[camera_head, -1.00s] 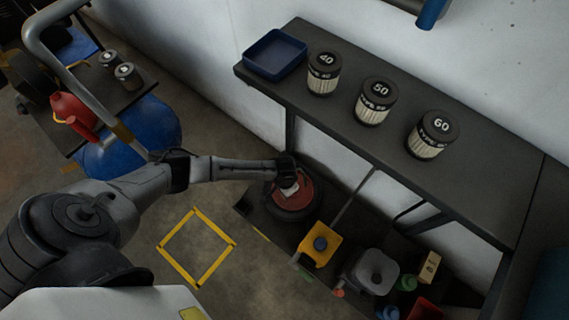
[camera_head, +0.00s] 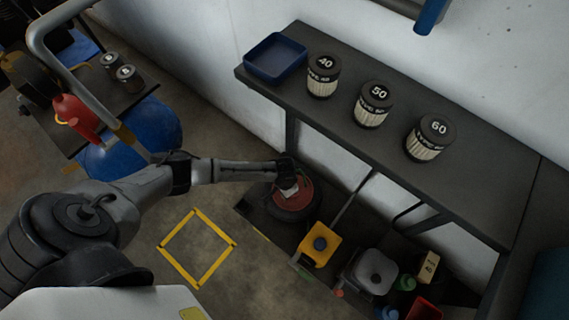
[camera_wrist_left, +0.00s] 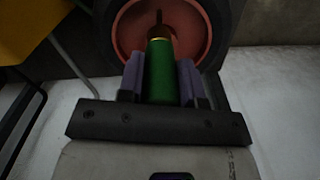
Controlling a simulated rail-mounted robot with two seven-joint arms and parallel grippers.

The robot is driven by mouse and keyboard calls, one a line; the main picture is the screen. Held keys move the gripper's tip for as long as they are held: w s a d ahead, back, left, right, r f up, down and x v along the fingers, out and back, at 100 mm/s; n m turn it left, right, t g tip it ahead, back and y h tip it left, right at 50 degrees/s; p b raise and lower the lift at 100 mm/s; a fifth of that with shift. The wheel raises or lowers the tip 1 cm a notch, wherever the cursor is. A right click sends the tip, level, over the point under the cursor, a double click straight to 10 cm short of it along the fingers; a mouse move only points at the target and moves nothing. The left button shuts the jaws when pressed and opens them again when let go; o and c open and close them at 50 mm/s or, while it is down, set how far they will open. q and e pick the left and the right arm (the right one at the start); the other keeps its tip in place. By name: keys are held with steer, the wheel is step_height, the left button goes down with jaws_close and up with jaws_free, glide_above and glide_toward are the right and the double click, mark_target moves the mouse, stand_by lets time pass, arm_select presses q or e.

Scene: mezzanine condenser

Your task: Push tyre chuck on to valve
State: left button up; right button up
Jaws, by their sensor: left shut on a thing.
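The tyre chuck (camera_wrist_left: 162,78) is a green cylinder with a brass-coloured end. My left gripper (camera_wrist_left: 160,70) is shut on it, with a purple-padded finger on each side. The brass end points at the red hub of a dark-tyred wheel (camera_wrist_left: 128,30). My right gripper is not in view.
A dark bench (camera_head: 447,185) with a blue tray (camera_head: 277,58) and three numbered filters stands above and behind the wheel. A yellow container (camera_head: 322,245) and a grey can (camera_head: 372,272) stand right of the wheel. The floor inside the yellow square (camera_head: 165,251) is clear.

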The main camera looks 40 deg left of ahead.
arm_select(q)
steer(key=shift+p, duration=0.7)
stand_by(0.6)
steer(key=shift+f+b, duration=1)
steer(key=shift+f, duration=0.9)
steer(key=o, duration=1)
steer(key=shift+o, duration=0.2)
steer(key=shift+r, duration=0.15)
step_height(320, 180, up, 12)
steer(key=p, duration=0.7)
steer(key=shift+p, duration=0.35)
steer(key=shift+r+p, duration=0.3)
steer(key=shift+r, duration=0.5)
